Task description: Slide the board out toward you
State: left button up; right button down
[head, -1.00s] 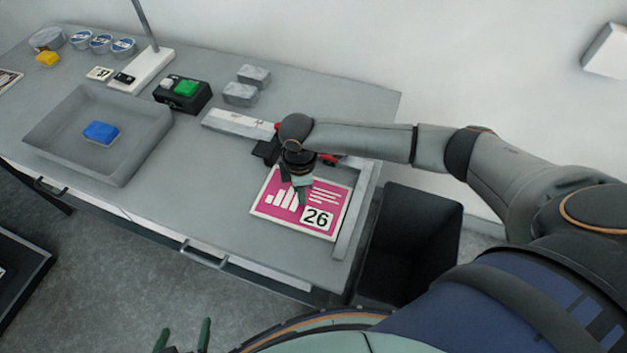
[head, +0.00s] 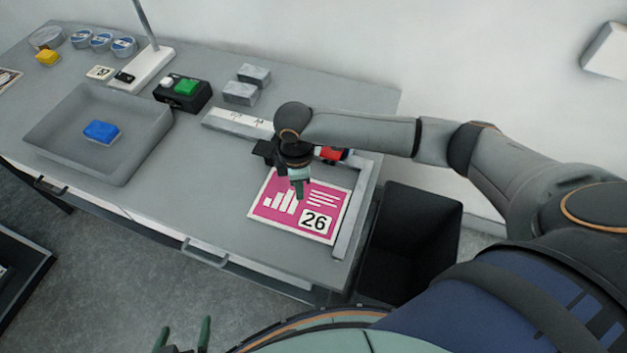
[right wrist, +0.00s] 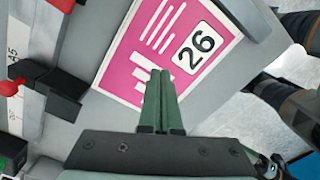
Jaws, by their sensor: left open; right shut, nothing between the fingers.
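The board (head: 275,211) is a pink panel with white bars, lines and a white "26" label, lying flat at the right end of the grey table. It also shows in the right wrist view (right wrist: 150,25). My right gripper (head: 300,196) is shut and empty, its fingers pointing down at the upper middle of the board. In the right wrist view its green fingertips (right wrist: 161,75) overlap the board's edge by the bars; I cannot tell whether they touch it. My left gripper (head: 184,337) is open and empty at the bottom of the head view, away from the table.
A white ruler strip (head: 236,122) lies behind the board, and a metal rail (head: 352,222) runs along its right side. A dark bin (head: 412,245) stands right of the table. A grey tray (head: 55,157) holds a blue block (head: 101,131). The table left of the board is clear.

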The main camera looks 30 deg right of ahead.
notch_tip(320, 180, up, 4)
jog(key=shift+f, duration=0.1)
dwell(0.4)
dwell(0.4)
